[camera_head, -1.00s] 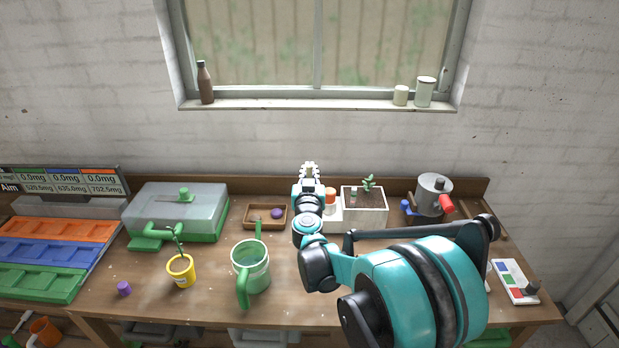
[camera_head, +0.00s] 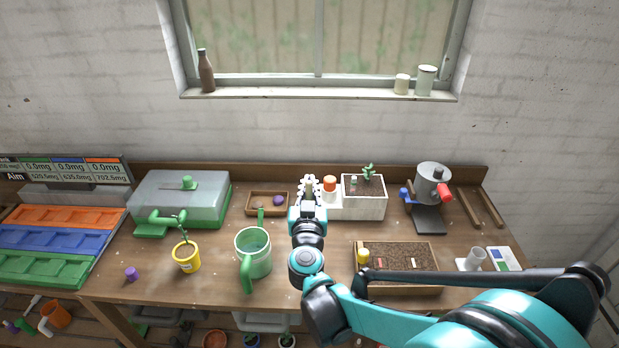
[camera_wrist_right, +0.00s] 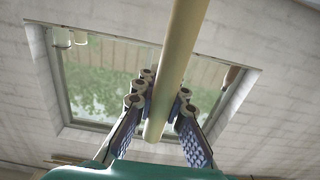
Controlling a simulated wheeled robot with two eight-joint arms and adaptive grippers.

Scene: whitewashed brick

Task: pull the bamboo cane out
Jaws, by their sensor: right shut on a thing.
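The bamboo cane (camera_wrist_right: 176,60) is a pale yellow rod in the right wrist view. It runs from the top edge down between the two fingers of my right gripper (camera_wrist_right: 163,105), which is shut on it. In the head view my right gripper (camera_head: 309,184) is over the back middle of the bench, beside a white planter box (camera_head: 368,210) with dark soil and a small green plant. My left gripper is not in view.
The window (camera_head: 318,40) is behind the bench.

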